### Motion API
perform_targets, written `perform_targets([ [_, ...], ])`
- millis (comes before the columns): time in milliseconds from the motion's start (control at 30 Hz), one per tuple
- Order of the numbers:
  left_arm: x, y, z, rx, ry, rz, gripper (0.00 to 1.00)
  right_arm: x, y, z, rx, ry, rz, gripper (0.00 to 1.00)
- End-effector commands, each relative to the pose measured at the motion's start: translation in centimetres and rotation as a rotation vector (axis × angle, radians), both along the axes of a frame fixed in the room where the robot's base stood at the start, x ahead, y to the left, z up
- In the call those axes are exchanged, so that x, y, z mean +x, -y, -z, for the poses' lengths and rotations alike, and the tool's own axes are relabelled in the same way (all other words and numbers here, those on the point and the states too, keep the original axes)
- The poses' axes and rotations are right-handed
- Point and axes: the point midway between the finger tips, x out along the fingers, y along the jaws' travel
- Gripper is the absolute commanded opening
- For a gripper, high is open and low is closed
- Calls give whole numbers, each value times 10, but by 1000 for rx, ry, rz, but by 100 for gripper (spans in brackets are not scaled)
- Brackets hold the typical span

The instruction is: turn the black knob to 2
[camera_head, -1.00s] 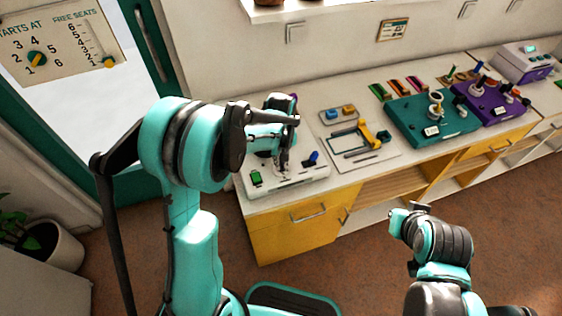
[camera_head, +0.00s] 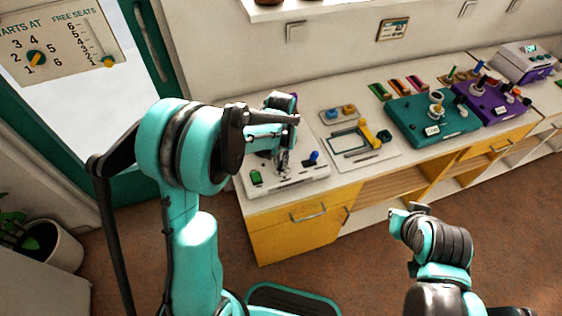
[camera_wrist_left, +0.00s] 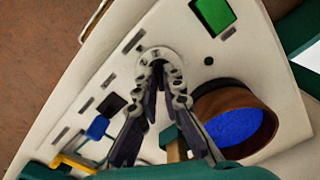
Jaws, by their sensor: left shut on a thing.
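The white panel (camera_head: 262,189) lies on the left end of the counter, and it also fills much of the left wrist view (camera_wrist_left: 75,75). My left gripper (camera_head: 283,166) reaches down to the middle of this panel. In the left wrist view its two fingertips (camera_wrist_left: 161,72) are closed in over a round spot on the panel. They are shut on what seems to be the black knob, which the fingers mostly hide. I cannot read the knob's pointer or any numbers around it. My right gripper (camera_head: 410,211) is low at the right, away from the counter; its jaws are unclear.
On the panel are a green display (camera_head: 256,176) and a blue switch (camera_head: 314,156). A brown round container with blue inside (camera_wrist_left: 235,125) is close to my left fingers. A yellow-handled board (camera_head: 367,151), a teal box (camera_head: 410,118) and a purple box (camera_head: 492,108) stand farther right.

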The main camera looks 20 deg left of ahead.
Motion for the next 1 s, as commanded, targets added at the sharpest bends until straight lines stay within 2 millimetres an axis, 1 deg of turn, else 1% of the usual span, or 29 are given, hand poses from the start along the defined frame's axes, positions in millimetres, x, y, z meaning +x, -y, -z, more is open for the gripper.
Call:
perform_targets([
  [200,0,0,0,0,1,155,0,0,0,1,0,0,0,0],
  [433,0,0,0,0,1,265,0,0,0,2,0,0,0,0],
  [700,0,0,0,0,1,316,0,0,0,2,0,0,0,0],
  [1000,0,0,0,0,1,320,0,0,0,2,0,0,0,0],
])
